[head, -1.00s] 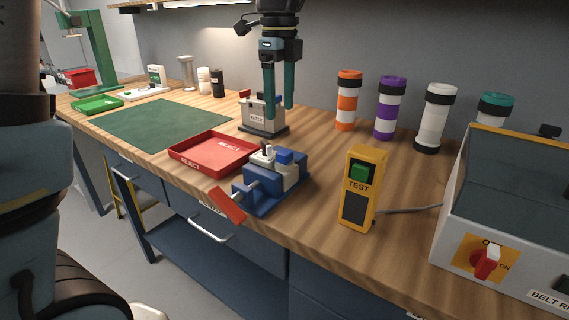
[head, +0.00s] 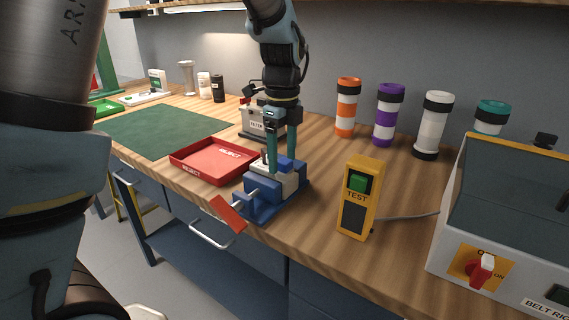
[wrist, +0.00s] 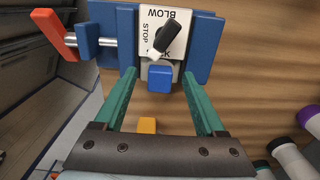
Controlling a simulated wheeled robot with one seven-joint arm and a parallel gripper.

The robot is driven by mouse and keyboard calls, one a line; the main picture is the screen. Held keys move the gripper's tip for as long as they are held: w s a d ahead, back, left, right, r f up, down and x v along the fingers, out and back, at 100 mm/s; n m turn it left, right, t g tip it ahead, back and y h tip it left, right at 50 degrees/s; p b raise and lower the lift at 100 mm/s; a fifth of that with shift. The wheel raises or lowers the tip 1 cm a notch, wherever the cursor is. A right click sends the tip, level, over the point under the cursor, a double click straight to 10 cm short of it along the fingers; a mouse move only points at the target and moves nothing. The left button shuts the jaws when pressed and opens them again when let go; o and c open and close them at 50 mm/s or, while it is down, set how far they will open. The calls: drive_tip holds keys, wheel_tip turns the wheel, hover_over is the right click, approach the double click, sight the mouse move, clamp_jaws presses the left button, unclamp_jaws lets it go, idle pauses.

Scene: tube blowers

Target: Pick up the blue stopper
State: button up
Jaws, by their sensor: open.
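The blue stopper (wrist: 160,78) is a small blue block beside a white plate marked BLOW and STOP, with a black lever (wrist: 165,37) on it, in the wrist view. My gripper (wrist: 159,73) is open and points down, with one teal finger on each side of the stopper. In the head view my gripper (head: 281,163) is low over the blower and its fingers partly hide the stopper.
A red reject tray (head: 180,165) lies just left of the blower. The yellow test box (head: 351,215) stands close on the right, its cable running to a grey machine (head: 480,235). A red handle (head: 228,213) sticks out in front. Several banded tubes (head: 385,115) stand along the wall.

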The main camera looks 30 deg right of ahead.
drive_tip(key=shift+f, duration=0.1)
drive_tip(key=shift+c, duration=0.3)
clamp_jaws()
idle(0.4)
